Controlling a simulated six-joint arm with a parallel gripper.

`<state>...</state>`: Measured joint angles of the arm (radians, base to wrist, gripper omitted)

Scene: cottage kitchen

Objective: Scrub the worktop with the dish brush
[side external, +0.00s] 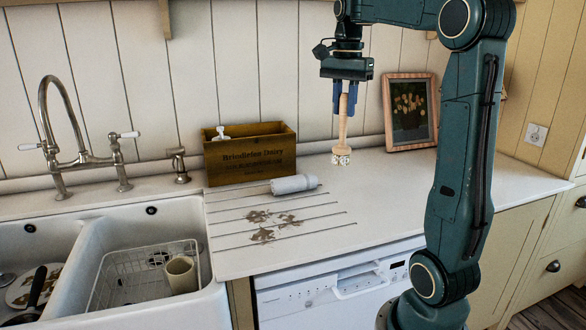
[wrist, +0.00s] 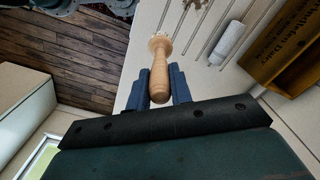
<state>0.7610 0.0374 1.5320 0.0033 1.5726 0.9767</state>
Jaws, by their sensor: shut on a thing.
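My gripper (side external: 345,97) is shut on the wooden handle of the dish brush (side external: 342,130) and holds it upright, bristles down. The bristle head is above the white worktop (side external: 400,190), to the right of the stains; the side view does not fix its exact height. In the wrist view, the brush handle (wrist: 159,82) sits between the two blue fingers (wrist: 160,88). Several brown stains (side external: 264,235) lie on the grooved drainer part of the worktop, left of the brush. Some of the stains (wrist: 194,5) show at the wrist view's top edge.
A framed picture (side external: 410,112) leans at the back right. The sink (side external: 208,262), with a wire rack and cup, is at left.

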